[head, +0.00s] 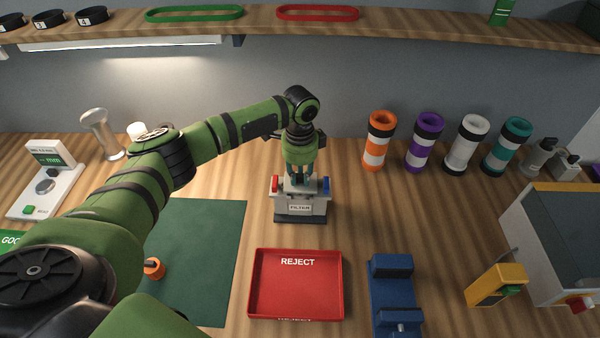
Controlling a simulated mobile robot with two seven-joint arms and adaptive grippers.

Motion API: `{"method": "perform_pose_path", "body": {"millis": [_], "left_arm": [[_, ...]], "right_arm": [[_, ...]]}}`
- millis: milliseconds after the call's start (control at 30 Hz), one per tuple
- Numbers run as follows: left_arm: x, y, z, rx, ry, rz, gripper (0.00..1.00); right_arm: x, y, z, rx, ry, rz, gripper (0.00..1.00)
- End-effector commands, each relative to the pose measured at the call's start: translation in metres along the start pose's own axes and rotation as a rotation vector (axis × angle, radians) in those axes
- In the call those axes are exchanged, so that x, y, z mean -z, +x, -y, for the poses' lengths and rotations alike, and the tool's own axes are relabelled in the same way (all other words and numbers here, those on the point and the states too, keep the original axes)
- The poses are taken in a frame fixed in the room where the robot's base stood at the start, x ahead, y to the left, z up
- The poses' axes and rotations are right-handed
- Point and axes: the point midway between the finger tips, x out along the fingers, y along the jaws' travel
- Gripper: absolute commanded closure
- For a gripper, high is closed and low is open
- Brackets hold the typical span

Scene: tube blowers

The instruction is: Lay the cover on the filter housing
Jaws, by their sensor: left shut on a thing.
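The filter housing (300,209) is a light grey box with a dark base and a FILTER label, standing upright on the bench at the picture's middle. A red latch (275,185) is on its left side and a blue latch (325,185) on its right. My left gripper (299,182) points straight down over the housing, its fingers shut on the cover (311,187), a small grey piece at the housing's top. The gripper hides much of the cover, so I cannot tell whether it is fully seated. My right gripper is not in view.
A red REJECT tray (257,287) lies in front of the housing, with a green mat (210,230) to the left. A blue vise-like fixture (391,290) stands front right. Several striped tubes (425,142) stand at the back right. A shelf (380,30) runs above.

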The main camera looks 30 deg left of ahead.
Motion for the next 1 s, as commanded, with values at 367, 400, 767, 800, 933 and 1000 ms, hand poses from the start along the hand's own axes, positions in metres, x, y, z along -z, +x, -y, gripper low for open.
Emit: {"method": "perform_pose_path", "body": {"millis": [367, 400, 767, 800, 933, 1000], "left_arm": [[0.0004, 0.0097, -0.0001, 0.0, 0.0, -0.001, 1.0], [0.0005, 0.0103, -0.0001, 0.0, 0.0, -0.001, 1.0], [0.0003, 0.0109, 0.0, 0.0, 0.0, -0.001, 0.52], [0.0003, 0.0109, 0.0, 0.0, 0.0, -0.001, 0.48], [0.0002, 0.011, -0.0001, 0.0, 0.0, 0.0, 0.48], [0.0001, 0.011, -0.0001, 0.0, 0.0, 0.0, 0.48]], "right_arm": [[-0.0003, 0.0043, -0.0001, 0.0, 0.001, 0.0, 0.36], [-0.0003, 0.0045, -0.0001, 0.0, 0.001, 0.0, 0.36], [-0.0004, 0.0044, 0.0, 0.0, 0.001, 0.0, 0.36], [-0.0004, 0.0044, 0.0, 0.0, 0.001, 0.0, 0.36], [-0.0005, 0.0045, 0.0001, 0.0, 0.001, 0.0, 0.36], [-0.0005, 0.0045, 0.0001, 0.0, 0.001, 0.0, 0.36]]}}
